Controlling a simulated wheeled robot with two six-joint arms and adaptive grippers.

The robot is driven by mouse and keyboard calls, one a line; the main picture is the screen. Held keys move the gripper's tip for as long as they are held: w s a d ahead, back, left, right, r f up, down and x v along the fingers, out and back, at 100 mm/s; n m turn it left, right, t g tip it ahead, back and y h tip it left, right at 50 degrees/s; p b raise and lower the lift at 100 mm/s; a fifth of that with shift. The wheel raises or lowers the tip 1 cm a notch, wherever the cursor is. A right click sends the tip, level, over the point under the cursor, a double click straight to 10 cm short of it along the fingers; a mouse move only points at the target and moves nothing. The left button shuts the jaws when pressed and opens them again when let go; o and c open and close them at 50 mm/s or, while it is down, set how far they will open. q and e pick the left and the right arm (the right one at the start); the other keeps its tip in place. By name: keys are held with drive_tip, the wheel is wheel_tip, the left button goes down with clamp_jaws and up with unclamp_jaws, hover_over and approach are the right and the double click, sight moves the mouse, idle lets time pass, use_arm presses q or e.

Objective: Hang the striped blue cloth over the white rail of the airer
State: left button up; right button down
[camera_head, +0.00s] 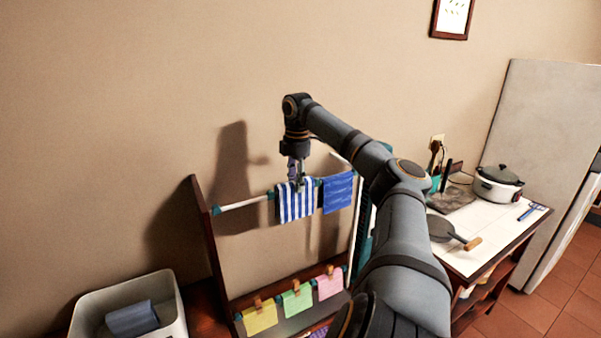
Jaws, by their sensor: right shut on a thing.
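The blue-and-white striped cloth (295,205) hangs down at the upper white rail (240,204) of the airer (209,235). My right gripper (297,184) points down at the cloth's top edge and is shut on it. I cannot tell whether the cloth lies over the rail or only hangs in front of it, because the gripper covers part of its top. A plain darker blue cloth (338,194) hangs on the same rail just right of the striped one. My left gripper is not in view.
Yellow (260,318), green (297,301) and pink (330,284) cloths hang pegged on the lower rail. A pale bin (174,308) with a grey-blue cloth (132,318) stands lower left. A counter with a pan (440,229) and cooker (497,187) stands right. The left rail end is bare.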

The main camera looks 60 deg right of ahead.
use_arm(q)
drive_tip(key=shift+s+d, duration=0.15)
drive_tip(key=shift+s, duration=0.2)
use_arm(e)
drive_tip(key=shift+d+f, duration=0.1)
drive_tip(key=shift+f, duration=0.65)
drive_tip(key=c, duration=1.1)
unclamp_jaws()
drive_tip(key=shift+o, duration=1.2)
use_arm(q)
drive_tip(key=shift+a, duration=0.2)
use_arm(e)
drive_tip(key=shift+r, duration=0.1)
drive_tip(key=shift+s+r, duration=0.15)
drive_tip(key=shift+r, duration=0.1)
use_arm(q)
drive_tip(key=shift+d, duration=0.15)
use_arm(e)
wheel_tip(320, 180, up, 11)
drive_tip(key=shift+s+a+r, duration=0.15)
drive_tip(key=shift+a, duration=0.1)
